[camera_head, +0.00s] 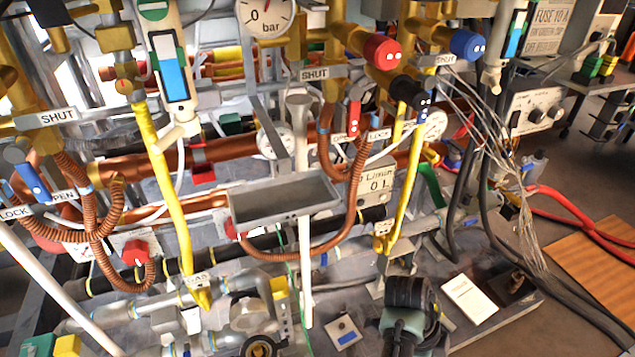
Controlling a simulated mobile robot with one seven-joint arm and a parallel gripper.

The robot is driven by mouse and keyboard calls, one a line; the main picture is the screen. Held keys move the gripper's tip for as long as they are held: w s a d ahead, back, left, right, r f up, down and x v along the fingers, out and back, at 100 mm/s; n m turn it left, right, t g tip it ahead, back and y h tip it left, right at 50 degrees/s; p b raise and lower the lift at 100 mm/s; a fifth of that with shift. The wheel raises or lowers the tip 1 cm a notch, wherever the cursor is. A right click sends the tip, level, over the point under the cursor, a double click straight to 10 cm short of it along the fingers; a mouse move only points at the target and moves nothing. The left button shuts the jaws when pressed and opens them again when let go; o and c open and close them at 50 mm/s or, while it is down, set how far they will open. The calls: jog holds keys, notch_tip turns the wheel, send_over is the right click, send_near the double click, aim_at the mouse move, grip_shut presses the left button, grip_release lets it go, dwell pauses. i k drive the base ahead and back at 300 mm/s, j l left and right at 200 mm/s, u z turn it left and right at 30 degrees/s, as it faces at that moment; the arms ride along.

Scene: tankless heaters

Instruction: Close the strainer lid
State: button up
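I cannot pick out the strainer or its lid with certainty. A grey open-topped rectangular box (285,203) sits in the middle of the head view, with its inside visible and no cover on it. I cannot tell whether it belongs to the strainer. Low in the view, a pale metal fitting (250,312) sits among the pipes, with a dark round opening or cap (262,348) below it, cut near the lower edge. My gripper is not recognisable in this view.
Yellow pipes (172,200), copper hoses and a white rod (306,270) crowd the space. Red (383,50) and blue (466,44) knobs stick out above. A black and teal device (407,310) stands low in the middle. Loose wires and red cables (575,212) hang at right.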

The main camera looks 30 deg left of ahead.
aim_at(249, 314)
jog(key=i+j+u, duration=0.1)
jog(key=u, duration=0.4)
jog(key=i+j+u, duration=0.2)
jog(key=u, duration=0.3)
jog(key=i+u, duration=0.15)
jog(key=u, duration=0.35)
jog(key=l, duration=0.55)
jog(key=i+u, duration=0.05)
jog(key=i, duration=0.05)
